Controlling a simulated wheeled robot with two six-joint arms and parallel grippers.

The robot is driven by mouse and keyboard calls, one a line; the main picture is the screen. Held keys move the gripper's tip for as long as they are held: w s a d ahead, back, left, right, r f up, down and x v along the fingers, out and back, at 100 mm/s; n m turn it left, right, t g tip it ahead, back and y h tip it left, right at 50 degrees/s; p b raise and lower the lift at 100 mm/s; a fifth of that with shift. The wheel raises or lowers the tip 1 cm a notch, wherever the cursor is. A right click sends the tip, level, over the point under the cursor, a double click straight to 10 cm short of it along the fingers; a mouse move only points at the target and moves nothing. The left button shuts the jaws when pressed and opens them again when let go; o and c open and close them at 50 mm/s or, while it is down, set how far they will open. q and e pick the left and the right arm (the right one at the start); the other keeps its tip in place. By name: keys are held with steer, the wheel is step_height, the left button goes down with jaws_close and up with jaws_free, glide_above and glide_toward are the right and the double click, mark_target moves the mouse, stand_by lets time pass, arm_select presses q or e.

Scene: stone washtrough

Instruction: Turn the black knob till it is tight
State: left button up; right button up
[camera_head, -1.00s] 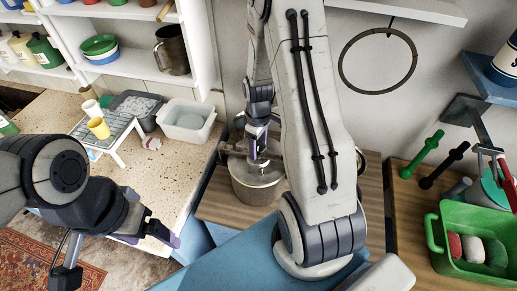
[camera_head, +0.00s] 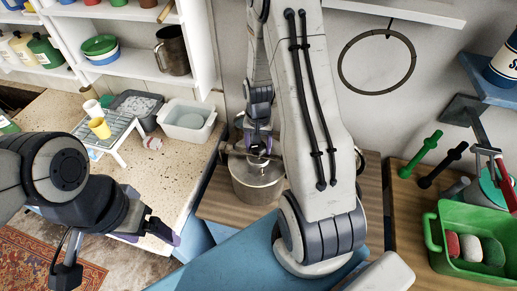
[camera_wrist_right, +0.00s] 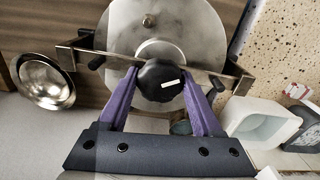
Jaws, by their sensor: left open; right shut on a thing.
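The black knob (camera_wrist_right: 160,80) is round and lobed, with a small white mark on its face. In the head view my right gripper (camera_head: 258,146) is above the pot and the knob is mostly hidden. My left gripper (camera_head: 120,232) is open and empty at the lower left, in front of the speckled counter.
The pot stands on a wooden surface (camera_head: 222,203). A pale tub (camera_head: 187,120), a grey tub (camera_head: 137,107) and a rack (camera_head: 110,130) with a yellow cup (camera_head: 99,128) are left of it. A green crate (camera_head: 475,268) is at the right. A metal bowl (camera_wrist_right: 45,82) is beside the pot.

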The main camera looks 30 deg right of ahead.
steer(key=o, duration=1)
steer(key=shift+c, duration=0.2)
steer(key=n, duration=1.2)
steer(key=shift+n+p, duration=0.35)
steer(key=shift+n, duration=0.05)
steer(key=n, duration=0.3)
